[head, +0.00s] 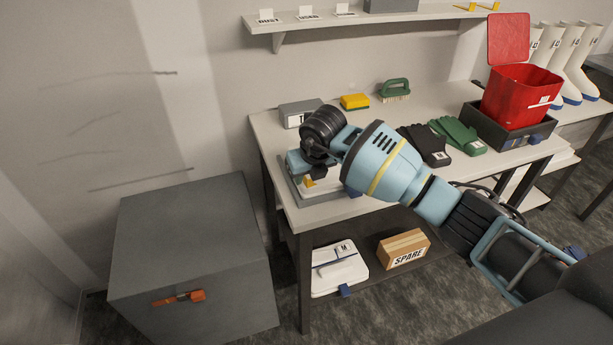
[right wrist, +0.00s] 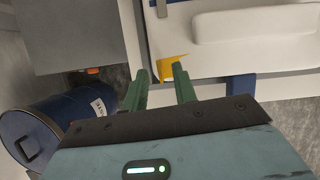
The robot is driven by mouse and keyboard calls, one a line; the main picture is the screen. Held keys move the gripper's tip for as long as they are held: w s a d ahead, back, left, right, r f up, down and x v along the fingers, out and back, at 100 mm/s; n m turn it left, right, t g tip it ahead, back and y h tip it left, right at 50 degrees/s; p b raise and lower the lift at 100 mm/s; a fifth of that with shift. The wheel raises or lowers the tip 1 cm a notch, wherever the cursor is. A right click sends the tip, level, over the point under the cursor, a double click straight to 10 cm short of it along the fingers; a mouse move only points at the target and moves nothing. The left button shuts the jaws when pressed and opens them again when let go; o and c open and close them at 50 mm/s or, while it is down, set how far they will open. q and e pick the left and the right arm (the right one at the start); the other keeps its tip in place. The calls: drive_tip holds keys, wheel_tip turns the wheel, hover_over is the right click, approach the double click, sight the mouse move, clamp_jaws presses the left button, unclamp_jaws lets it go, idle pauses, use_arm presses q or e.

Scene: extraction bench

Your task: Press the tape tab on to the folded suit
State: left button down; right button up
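The yellow tape tab (head: 309,181) shows at the left edge of the folded suit (head: 325,187), near the bench's front left corner. My right arm hides most of the suit in the head view. In the right wrist view the yellow tab (right wrist: 172,68) lies by the corner of the white suit (right wrist: 225,45), just past the fingertips. My left gripper is not in view.
Dark gloves (head: 428,147), green gloves (head: 458,134), a yellow sponge (head: 355,101) and a green brush (head: 395,90) lie on the bench. A red bin (head: 520,95) stands right. A grey chest (head: 185,235) stands left. A SPARE box (head: 404,248) is below. A blue drum (right wrist: 55,130) stands on the floor.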

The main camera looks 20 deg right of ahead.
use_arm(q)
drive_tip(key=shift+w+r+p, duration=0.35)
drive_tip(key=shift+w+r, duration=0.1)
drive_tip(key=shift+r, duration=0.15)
use_arm(e)
drive_tip(key=v, duration=0.6)
drive_tip(key=shift+s+r, duration=0.2)
drive_tip(key=shift+r, duration=0.1)
